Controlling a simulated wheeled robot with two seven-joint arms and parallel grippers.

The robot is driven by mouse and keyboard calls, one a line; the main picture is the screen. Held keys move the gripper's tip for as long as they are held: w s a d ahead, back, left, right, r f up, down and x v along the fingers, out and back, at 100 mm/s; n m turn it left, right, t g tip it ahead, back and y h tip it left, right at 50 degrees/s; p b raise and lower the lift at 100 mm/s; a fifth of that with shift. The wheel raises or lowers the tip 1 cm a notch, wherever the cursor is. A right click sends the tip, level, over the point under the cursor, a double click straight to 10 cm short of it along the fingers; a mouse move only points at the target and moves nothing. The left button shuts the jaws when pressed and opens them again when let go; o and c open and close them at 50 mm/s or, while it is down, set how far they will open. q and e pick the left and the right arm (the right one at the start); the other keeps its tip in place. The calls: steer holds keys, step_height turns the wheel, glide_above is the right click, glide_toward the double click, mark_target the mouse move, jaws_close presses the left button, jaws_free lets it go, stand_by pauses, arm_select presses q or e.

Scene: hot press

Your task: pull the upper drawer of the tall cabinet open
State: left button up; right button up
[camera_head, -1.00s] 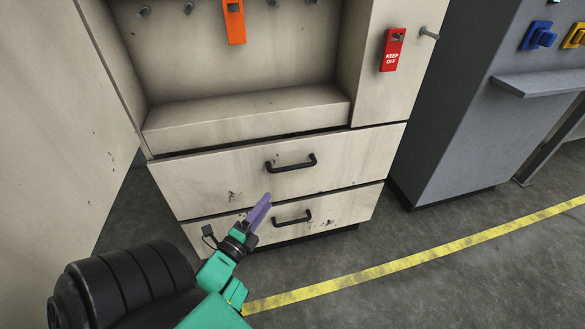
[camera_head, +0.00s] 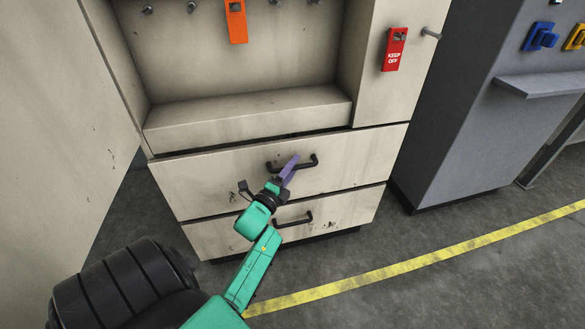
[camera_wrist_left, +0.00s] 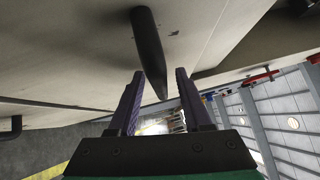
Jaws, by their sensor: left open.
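The tall cabinet (camera_head: 165,120) is cream and scuffed, with two drawers at the bottom. The upper drawer (camera_head: 215,175) looks shut or nearly so, with a dark gap along its top edge. It has a black bar handle (camera_head: 312,162). My left gripper (camera_head: 291,163) is at the middle of that handle, its purple fingers covering part of it. In the left wrist view the handle (camera_wrist_left: 148,50) shows between the open fingers (camera_wrist_left: 159,74), closer to the left one in the picture; I see no contact. My right gripper is not in view.
The lower drawer has its own black handle (camera_head: 300,221), just below my left gripper. A red tag (camera_head: 393,50) and an orange tag (camera_head: 236,20) hang above. A grey cabinet (camera_head: 460,130) stands right. The floor by the yellow line (camera_head: 420,262) is clear.

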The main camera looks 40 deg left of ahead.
arm_select(q)
jaws_close()
stand_by(1.3)
